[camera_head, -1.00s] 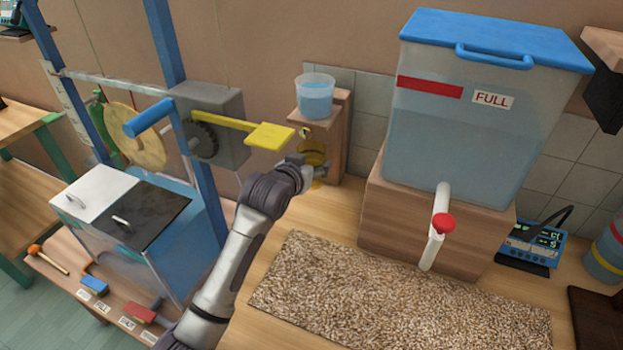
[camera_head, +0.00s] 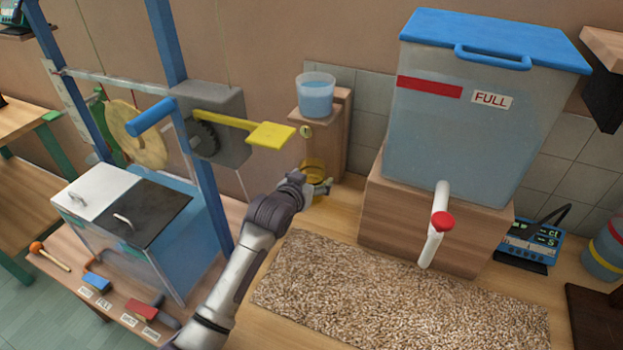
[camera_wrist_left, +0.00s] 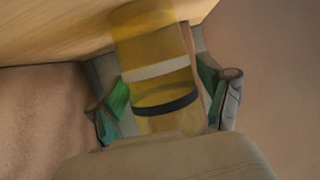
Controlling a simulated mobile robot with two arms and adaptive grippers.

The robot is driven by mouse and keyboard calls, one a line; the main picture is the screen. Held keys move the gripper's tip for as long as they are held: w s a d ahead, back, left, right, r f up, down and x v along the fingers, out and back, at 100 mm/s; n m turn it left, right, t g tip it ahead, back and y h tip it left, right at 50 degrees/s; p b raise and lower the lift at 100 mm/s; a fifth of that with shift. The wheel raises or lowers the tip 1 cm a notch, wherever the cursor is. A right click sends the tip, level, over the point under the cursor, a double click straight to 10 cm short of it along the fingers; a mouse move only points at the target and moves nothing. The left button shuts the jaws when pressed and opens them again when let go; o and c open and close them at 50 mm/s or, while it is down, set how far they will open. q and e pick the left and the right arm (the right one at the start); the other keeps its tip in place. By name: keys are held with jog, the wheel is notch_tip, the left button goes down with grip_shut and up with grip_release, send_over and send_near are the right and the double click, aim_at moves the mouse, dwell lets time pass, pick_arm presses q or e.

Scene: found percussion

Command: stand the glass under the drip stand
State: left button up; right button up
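The glass is a yellow see-through tumbler (camera_head: 312,170) in front of the drip stand (camera_head: 333,140), a wooden block stand with a tub of water (camera_head: 316,95) on top and a small brass outlet (camera_head: 306,131). The glass is below the outlet in the picture. My left gripper (camera_head: 318,188) is around the glass and appears shut on it. In the left wrist view the glass (camera_wrist_left: 155,65) shows pale and dark bands between the green-padded fingers (camera_wrist_left: 165,97). The gripper hides the glass's base, so I cannot tell whether it touches the bench. My right gripper is out of view.
A large tank marked FULL (camera_head: 460,120) with a red-tapped white spout (camera_head: 437,235) stands to the right on a wooden block. A grain-covered mat (camera_head: 400,300) lies in front. A yellow paddle (camera_head: 270,134) juts out left of the stand, above my arm.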

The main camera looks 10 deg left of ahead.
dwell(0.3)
pick_arm(q)
jog(key=shift+s+r, duration=0.1)
jog(key=shift+r, duration=0.05)
jog(key=v, duration=1.2)
